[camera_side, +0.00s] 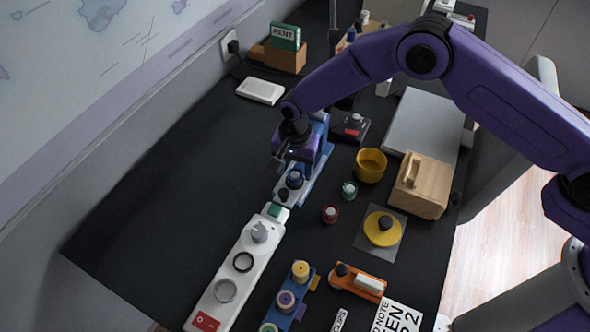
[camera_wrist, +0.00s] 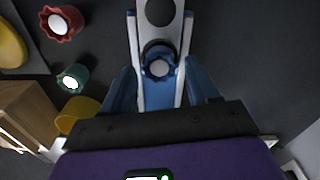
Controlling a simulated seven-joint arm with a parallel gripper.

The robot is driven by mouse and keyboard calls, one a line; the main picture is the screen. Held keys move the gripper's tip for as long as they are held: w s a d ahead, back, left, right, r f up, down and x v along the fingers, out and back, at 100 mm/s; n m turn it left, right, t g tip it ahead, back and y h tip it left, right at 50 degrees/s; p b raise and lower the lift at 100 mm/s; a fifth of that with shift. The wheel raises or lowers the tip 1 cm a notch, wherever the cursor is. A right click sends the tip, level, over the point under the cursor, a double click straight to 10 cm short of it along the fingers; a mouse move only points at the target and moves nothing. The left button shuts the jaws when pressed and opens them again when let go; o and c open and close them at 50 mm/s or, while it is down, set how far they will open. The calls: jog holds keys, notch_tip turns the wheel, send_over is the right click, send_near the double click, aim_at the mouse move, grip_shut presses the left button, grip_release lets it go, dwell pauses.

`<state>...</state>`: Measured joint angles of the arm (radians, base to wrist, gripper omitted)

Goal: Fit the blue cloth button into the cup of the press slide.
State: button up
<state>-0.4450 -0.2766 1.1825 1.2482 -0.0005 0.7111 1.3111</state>
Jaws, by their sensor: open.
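The blue cloth button (camera_wrist: 158,64), scalloped with a pale centre, sits at a dark round cup (camera_wrist: 153,46) on the white press slide (camera_wrist: 151,96). I cannot tell how deeply it sits. In the side view the blue button (camera_side: 294,179) is on the slide, just below my gripper (camera_side: 284,161). In the wrist view my gripper (camera_wrist: 162,78) is open, its two fingers apart on either side of the slide, with the button between and slightly ahead of them. The blue press body (camera_side: 318,160) stands behind, partly hidden by my gripper.
A red button (camera_side: 330,214) and a green button (camera_side: 349,189) lie to the right, near a yellow cup (camera_side: 371,166), a wooden block (camera_side: 424,190) and a yellow disc (camera_side: 382,229). A long white strip (camera_side: 236,270) lies in front. The black table (camera_side: 180,180) is clear at left.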

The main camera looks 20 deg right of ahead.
aim_at(295, 175)
notch_tip(295, 175, up, 11)
dwell(0.3)
jog(key=shift+f, duration=0.1)
jog(key=s+d+r+n, duration=0.9)
jog(key=s+d+r, duration=0.3)
jog(key=s+d, duration=0.1)
jog(key=s+d+r+n, duration=0.2)
jog(key=s+d+n, duration=0.8)
jog(key=s+d, duration=0.8)
jog(key=shift+s+d, duration=0.25)
jog(key=shift+d, duration=0.15)
jog(key=shift+r, duration=0.15)
